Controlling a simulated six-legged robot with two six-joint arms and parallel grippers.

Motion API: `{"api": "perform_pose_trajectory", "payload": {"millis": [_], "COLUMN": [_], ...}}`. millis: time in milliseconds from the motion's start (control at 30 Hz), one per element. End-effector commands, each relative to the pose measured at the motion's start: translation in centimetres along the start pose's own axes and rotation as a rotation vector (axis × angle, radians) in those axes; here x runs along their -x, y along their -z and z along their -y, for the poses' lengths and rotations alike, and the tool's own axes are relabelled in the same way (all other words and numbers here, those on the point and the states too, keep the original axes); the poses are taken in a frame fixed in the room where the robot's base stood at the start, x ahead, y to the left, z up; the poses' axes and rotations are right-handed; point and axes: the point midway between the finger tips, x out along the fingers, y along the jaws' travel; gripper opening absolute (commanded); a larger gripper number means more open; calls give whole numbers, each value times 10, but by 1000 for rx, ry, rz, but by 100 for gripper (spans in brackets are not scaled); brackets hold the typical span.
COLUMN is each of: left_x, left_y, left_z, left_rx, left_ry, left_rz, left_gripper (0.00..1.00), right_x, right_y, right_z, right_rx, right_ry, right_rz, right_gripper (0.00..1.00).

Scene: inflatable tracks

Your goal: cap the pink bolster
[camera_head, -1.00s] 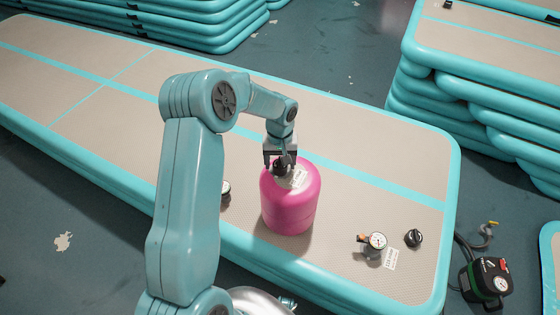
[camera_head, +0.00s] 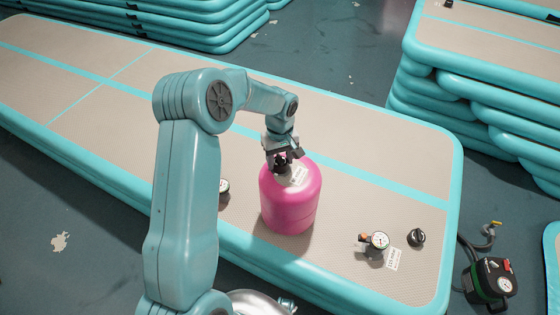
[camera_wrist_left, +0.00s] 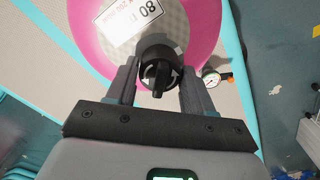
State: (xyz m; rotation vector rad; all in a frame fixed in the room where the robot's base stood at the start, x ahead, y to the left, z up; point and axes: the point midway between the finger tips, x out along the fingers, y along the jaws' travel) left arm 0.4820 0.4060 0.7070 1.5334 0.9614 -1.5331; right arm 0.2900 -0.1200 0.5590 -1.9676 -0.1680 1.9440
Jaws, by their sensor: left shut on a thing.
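The pink bolster (camera_head: 290,205) stands upright on the beige and turquoise inflatable track (camera_head: 340,255). A white label (camera_head: 298,175) is on its top. My left gripper (camera_head: 282,160) is at the top of the bolster. In the left wrist view, my left gripper (camera_wrist_left: 160,85) is shut on a black cap (camera_wrist_left: 158,68) with a raised grip bar and white arrow marks. The cap is over the bolster's pale top near its rim. I cannot tell whether it is seated. My right gripper is not in view.
A gauge fitting (camera_head: 378,242) with a tag and another black cap (camera_head: 416,237) lie on the track to the right. A gauge (camera_head: 223,186) shows left of the bolster. A pump (camera_head: 492,283) stands on the floor at right. Stacked tracks (camera_head: 470,105) are behind.

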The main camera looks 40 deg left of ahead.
Motion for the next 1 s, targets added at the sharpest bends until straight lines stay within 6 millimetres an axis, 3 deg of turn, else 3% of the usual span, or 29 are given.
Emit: {"api": "perform_pose_trajectory", "payload": {"millis": [433,800,1000], "left_x": [-1,-2,0], "left_y": [0,0,0], "left_z": [0,0,0], "left_rx": [124,440,493], "left_ry": [0,-1,0], "left_rz": [0,0,0], "left_gripper": [23,23,23], "right_x": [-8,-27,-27], "right_y": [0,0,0], "right_z": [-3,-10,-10], "right_rx": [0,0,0], "right_ry": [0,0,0], "right_rz": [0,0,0], "right_gripper": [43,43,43]}}
